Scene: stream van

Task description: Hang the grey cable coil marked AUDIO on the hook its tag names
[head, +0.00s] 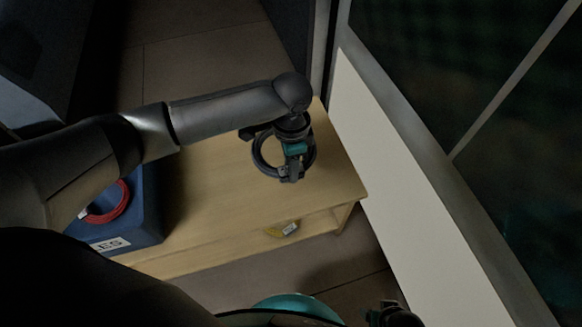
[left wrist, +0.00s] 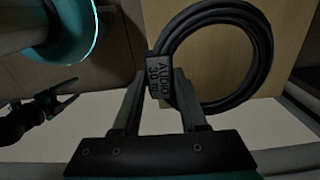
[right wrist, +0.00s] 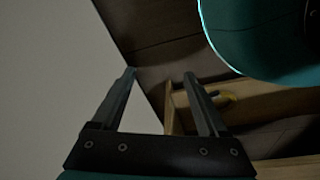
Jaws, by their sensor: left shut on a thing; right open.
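The grey cable coil (head: 257,158) is a dark ring held over the wooden bench in the head view. It shows large in the left wrist view (left wrist: 263,50), with a tag (left wrist: 158,78) reading AUDIO and what looks like 30 m. My left gripper (head: 291,172) is shut on the coil at its tagged side; its fingers also show in the left wrist view (left wrist: 158,80). My right gripper (right wrist: 160,74) is open and empty, low at the bottom of the head view (head: 393,316). I see no hook in any view.
A yellow item (head: 284,229) with a pale tag lies below the bench top. A pale wall panel (head: 400,180) stands right.

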